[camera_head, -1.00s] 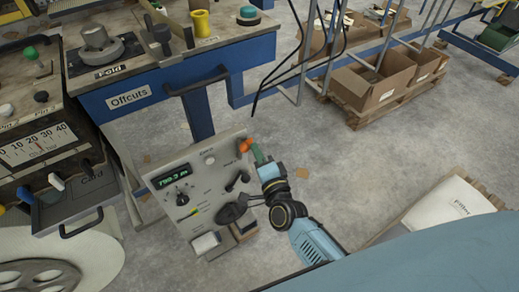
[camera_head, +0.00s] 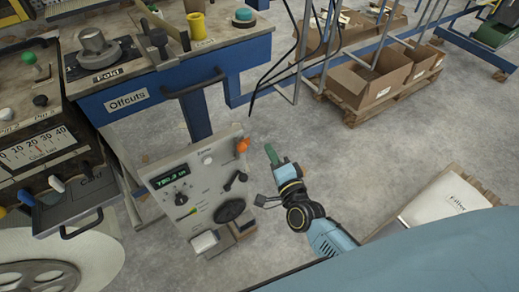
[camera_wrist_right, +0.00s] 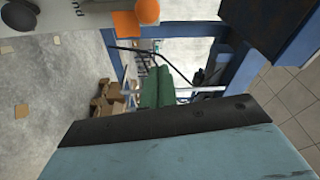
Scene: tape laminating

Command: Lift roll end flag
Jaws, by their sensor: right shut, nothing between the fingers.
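A grey control panel (camera_head: 205,190) stands low in the middle of the head view, with a green-lit display, a dial, a lever and a dark round knob. An orange piece (camera_head: 242,145) sits at its upper right edge; I cannot tell for sure that it is the roll end flag. In the right wrist view an orange block (camera_wrist_right: 125,24) with a rounded orange part beside it shows at the top. My right gripper (camera_head: 271,153), with green fingertips, is shut and empty, just right of the orange piece and apart from it. My left gripper is not in view.
A blue bench (camera_head: 190,78) labelled Offcuts stands behind the panel, its dark handle (camera_head: 196,83) jutting forward. A drawer unit (camera_head: 65,195) is at the left. Cardboard boxes (camera_head: 370,80) sit on a pallet at the back right.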

